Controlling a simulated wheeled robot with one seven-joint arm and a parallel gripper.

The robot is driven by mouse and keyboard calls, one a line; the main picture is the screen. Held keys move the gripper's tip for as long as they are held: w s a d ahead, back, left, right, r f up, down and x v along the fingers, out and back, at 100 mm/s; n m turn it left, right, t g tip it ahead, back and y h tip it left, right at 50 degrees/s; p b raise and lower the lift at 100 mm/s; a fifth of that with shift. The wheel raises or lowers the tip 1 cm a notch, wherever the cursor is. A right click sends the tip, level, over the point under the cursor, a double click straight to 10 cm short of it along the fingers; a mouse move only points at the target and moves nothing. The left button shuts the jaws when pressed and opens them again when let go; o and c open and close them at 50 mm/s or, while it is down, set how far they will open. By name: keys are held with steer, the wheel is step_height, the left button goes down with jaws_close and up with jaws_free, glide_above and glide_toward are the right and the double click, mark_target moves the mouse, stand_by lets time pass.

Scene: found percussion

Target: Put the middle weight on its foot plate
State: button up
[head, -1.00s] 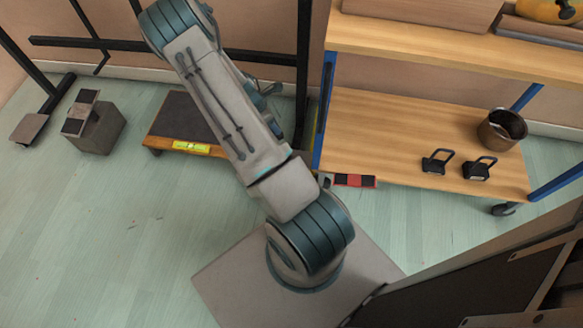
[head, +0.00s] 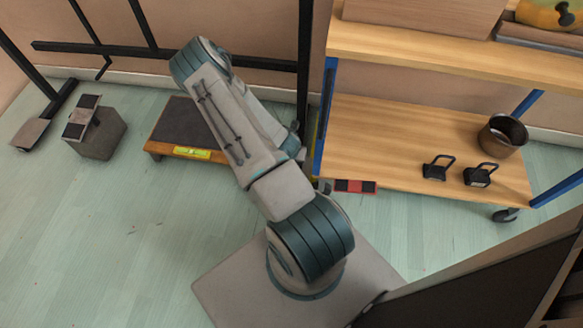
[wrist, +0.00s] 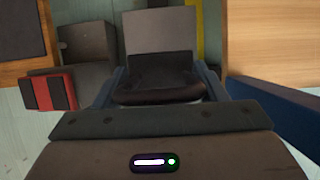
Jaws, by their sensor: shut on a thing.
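In the wrist view my gripper (wrist: 158,88) is shut on a dark weight (wrist: 158,68), with a finger on each side of its rounded handle bar. A flat light-grey plate (wrist: 160,28), probably the foot plate, shows just beyond the weight. I cannot tell whether the two touch. In the head view my own arm hides the gripper and the held weight. Two black weights with loop handles, the left one (head: 437,168) and the right one (head: 479,175), stand on the lower shelf. Another grey foot plate (head: 30,134) lies at the far left, bare.
A wooden shelf unit (head: 400,135) with blue posts stands right, holding a brown pot (head: 502,136). A low dark-topped platform (head: 183,120) is left of my arm. A grey block (head: 103,137) stands farther left. A red block with black pads (wrist: 48,92) lies left of my gripper.

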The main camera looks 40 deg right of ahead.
step_height(320, 180, down, 10)
steer(key=b, duration=0.4)
steer(key=shift+r, duration=0.2)
steer(key=o, duration=1.8)
steer(key=shift+c, duration=0.2)
